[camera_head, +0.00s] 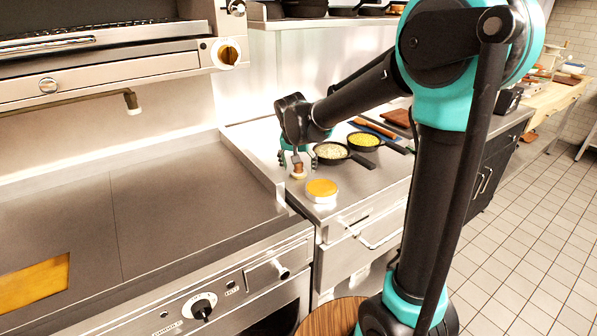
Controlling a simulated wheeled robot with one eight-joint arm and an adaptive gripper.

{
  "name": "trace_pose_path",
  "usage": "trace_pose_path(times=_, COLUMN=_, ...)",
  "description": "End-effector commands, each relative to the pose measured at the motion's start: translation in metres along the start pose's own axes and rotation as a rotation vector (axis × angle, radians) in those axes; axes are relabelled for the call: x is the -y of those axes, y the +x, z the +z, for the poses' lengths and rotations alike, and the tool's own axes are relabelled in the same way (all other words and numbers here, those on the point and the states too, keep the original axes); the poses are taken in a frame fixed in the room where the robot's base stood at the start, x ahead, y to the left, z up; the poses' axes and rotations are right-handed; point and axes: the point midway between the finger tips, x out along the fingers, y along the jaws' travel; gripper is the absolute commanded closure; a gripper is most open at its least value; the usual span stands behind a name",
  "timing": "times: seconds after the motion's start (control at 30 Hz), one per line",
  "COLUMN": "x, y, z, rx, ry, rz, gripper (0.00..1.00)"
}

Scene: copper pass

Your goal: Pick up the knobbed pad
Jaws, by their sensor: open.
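The knobbed pad (298,174) looks like a small pale disc with a brown knob. It stands upright on the steel counter, near the edge next to the griddle. My gripper (296,160) points down right over it, with its teal fingers open on either side of the knob. I cannot tell whether the fingers touch it, and the knob is partly hidden.
A round tin with an orange top (322,188) stands just in front of the pad. Two black pans, one with pale food (331,151) and one with yellow food (363,140), sit behind to the right. The griddle (170,205) at left has a raised side wall.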

Motion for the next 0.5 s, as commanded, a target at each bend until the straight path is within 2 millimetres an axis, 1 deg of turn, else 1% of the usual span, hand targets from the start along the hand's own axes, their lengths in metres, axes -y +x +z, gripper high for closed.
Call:
trace_pose_path(times=0.13, x=0.0000, y=-0.0001, z=-0.0001, rx=0.000, ry=0.000, rz=0.000, gripper=0.27)
trace_pose_path(times=0.17, x=0.0000, y=-0.0001, z=-0.0001, rx=0.000, ry=0.000, rz=0.000, gripper=0.28)
trace_pose_path(times=0.5, x=0.0000, y=-0.0004, z=-0.0001, rx=0.000, ry=0.000, rz=0.000, gripper=0.70)
